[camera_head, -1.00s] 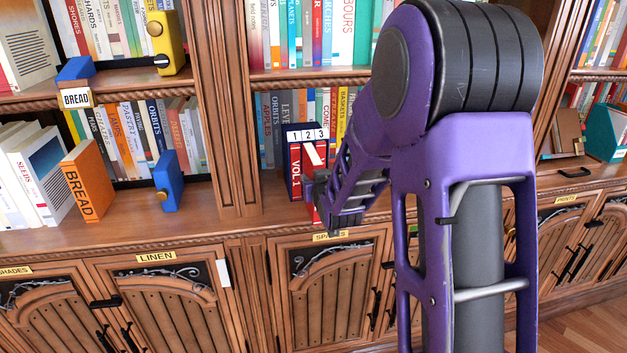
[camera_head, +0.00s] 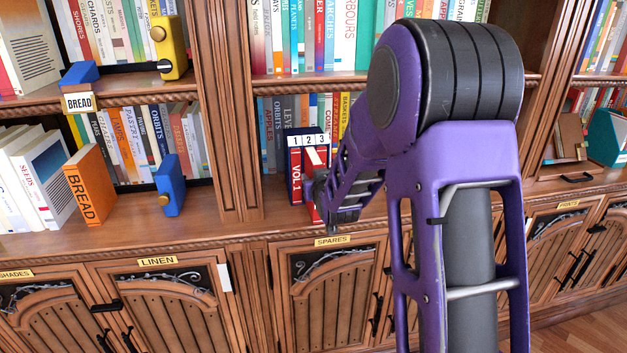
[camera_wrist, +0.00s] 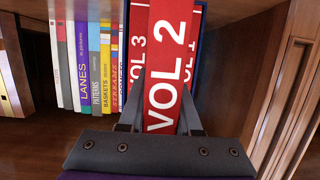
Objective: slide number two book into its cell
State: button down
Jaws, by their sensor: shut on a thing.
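The number two book, red with white "VOL 2" on its spine (camera_wrist: 168,65), is gripped in my gripper (camera_wrist: 163,95). One finger lies on each side of the spine. The book is partly inside a dark blue case labelled 1 2 3 (camera_head: 306,138), and its spine end sticks out in front. In the wrist view the red VOL 3 book (camera_wrist: 138,45) is to its left and the VOL 1 book (camera_wrist: 190,45) to its right, both set deeper. In the head view VOL 1 (camera_head: 295,178) stands at the left, and my gripper (camera_head: 322,195) partly hides VOL 2.
The case stands on the lower shelf (camera_head: 262,205), with a row of books behind it. A wooden upright (camera_head: 228,120) is to the left. An orange BREAD book (camera_head: 88,188) and a blue bookend (camera_head: 169,187) stand further left. Cupboards are below.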

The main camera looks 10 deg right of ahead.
jog(key=shift+w+r, duration=0.1)
jog(key=shift+w, duration=0.25)
jog(key=c, duration=0.5)
grip_release()
jog(key=shift+s, duration=0.1)
